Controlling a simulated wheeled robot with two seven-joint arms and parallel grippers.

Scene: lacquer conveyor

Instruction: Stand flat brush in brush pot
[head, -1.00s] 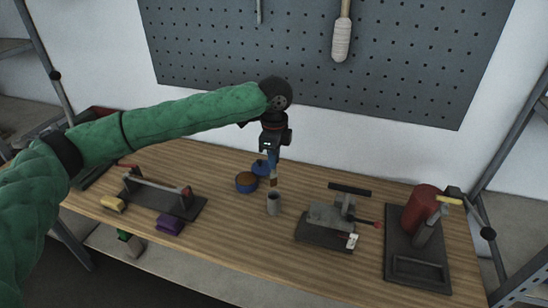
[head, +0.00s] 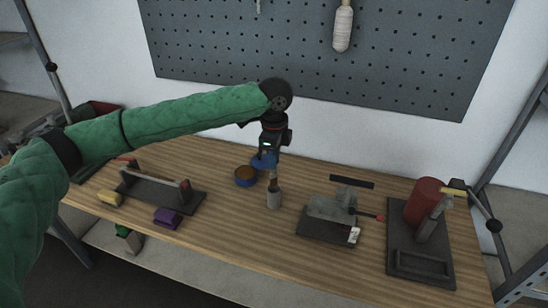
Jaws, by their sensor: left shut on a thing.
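The brush hangs roughly upright. The brush's upper part is hidden by the gripper. My right gripper is not in view.
A blue tin with brown contents (head: 245,176) stands left of the pot, with a blue piece (head: 262,161) behind it. A grey clamp device (head: 328,210) is to the right, and a red cylinder on a dark stand (head: 424,205) farther right. A purple block (head: 166,217) lies left.

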